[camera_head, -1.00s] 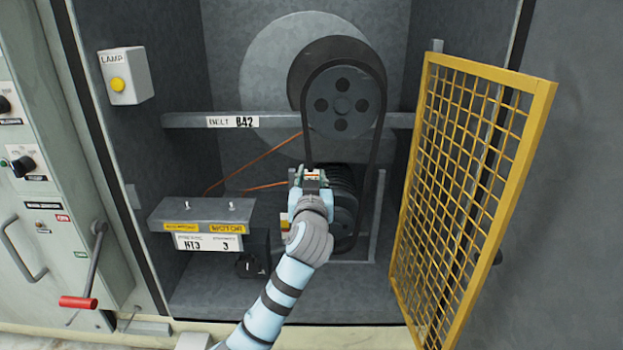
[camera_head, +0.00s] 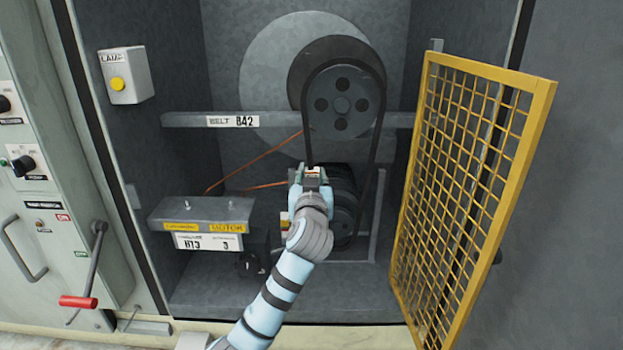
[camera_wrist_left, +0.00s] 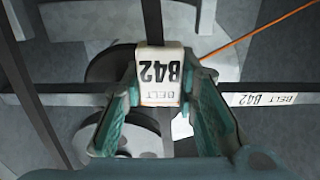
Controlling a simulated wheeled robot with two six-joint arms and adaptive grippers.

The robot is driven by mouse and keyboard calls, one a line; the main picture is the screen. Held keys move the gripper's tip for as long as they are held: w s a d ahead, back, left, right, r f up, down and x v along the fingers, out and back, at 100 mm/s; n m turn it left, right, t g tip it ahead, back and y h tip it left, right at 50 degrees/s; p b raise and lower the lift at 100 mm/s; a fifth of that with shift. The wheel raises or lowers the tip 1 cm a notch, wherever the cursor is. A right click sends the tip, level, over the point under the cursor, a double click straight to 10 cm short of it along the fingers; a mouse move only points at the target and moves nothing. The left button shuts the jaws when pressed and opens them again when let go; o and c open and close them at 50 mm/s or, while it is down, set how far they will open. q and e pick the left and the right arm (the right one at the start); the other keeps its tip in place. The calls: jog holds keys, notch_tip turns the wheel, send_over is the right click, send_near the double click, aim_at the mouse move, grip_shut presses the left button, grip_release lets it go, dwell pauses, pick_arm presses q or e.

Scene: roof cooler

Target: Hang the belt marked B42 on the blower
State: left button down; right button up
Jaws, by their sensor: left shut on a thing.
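The black belt (camera_head: 378,140) loops over the upper blower pulley (camera_head: 342,104). Its right run goes down towards the lower motor pulley (camera_head: 343,217). Its left run drops to my left gripper (camera_head: 311,175), in front of the lower pulley. In the left wrist view, my left gripper (camera_wrist_left: 165,88) is shut on the belt at its white tag (camera_wrist_left: 160,75), which reads BELT B42. My gripper and arm hide part of the lower pulley, so I cannot tell how the belt sits there. My right gripper is not in view.
A grey crossbar (camera_head: 185,119) labelled BELT B42 spans the bay. The yellow mesh guard (camera_head: 470,190) stands open at the right. A grey motor box (camera_head: 203,212) is left of my gripper. A lamp box (camera_head: 123,76) and a red-handled lever (camera_head: 78,302) are at the left.

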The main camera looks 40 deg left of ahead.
pick_arm(q)
jog(key=shift+b+x, duration=0.5)
jog(key=shift+x, duration=1.35)
dwell(0.3)
jog(key=shift+f+b, duration=0.5)
jog(key=shift+f, duration=0.2)
jog(key=c, duration=1.2)
grip_release()
jog(key=shift+s, duration=0.1)
